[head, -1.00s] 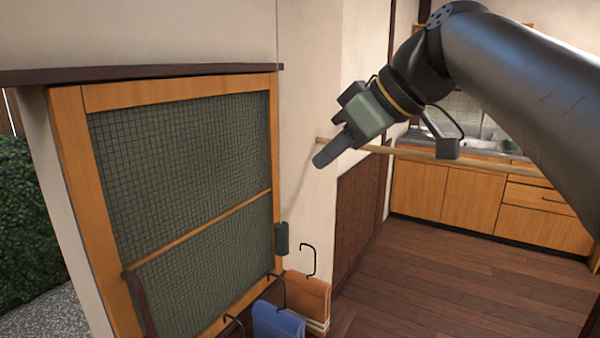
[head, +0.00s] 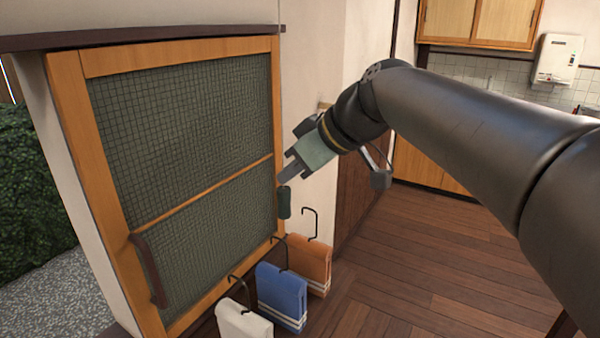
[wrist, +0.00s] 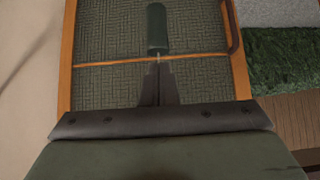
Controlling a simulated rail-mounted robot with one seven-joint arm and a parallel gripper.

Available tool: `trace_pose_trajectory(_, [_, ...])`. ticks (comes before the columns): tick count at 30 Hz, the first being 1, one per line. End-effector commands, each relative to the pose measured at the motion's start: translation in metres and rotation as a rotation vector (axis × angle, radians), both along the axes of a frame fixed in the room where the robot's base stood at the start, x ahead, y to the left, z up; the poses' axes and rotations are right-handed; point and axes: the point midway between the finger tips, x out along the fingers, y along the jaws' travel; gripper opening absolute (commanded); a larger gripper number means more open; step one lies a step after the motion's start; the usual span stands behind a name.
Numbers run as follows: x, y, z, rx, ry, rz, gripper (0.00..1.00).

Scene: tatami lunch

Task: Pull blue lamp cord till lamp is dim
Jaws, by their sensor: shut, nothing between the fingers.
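I cannot make out a lamp or a blue cord in either view. My gripper (head: 283,178) is shut and empty in the head view, pointing down and left at the right edge of the screened wooden panel. A dark green cylinder (head: 284,202) is just below its fingertips. In the wrist view the shut fingers (wrist: 158,68) point at this cylinder (wrist: 157,28). Whether they touch it I cannot tell. A blue folded item (head: 282,295) with a black hook is low in the head view, below my gripper.
The wood-framed mesh panel (head: 195,130) has a dark brown handle (head: 148,268) at left. An orange folded item (head: 309,262) and a white one (head: 243,320) flank the blue one. Wooden floor (head: 430,250) is clear at right. Cabinets (head: 480,22) are behind.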

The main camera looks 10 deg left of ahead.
Motion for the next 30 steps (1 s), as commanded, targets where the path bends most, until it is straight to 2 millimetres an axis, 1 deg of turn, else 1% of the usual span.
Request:
trace_pose_trajectory(1, [0.0,0.0,-0.004,-0.001,0.001,-0.001,0.0])
trace_pose_trajectory(4, [0.0,0.0,-0.008,0.001,0.0,0.0,0.0])
trace_pose_trajectory(14, [0.0,0.0,-0.009,0.001,0.0,0.0,0.0])
trace_pose_trajectory(16, [0.0,0.0,-0.012,0.001,0.0,0.0,0.0])
trace_pose_trajectory(19, [0.0,0.0,-0.022,0.0,0.0,0.0,0.0])
trace_pose_trajectory(25, [0.0,0.0,-0.05,0.0,0.0,0.0,0.0])
trace_pose_trajectory(27, [0.0,0.0,-0.054,0.0,0.0,0.0,0.0])
trace_pose_trajectory(30, [0.0,0.0,-0.052,-0.001,0.002,0.0,0.0])
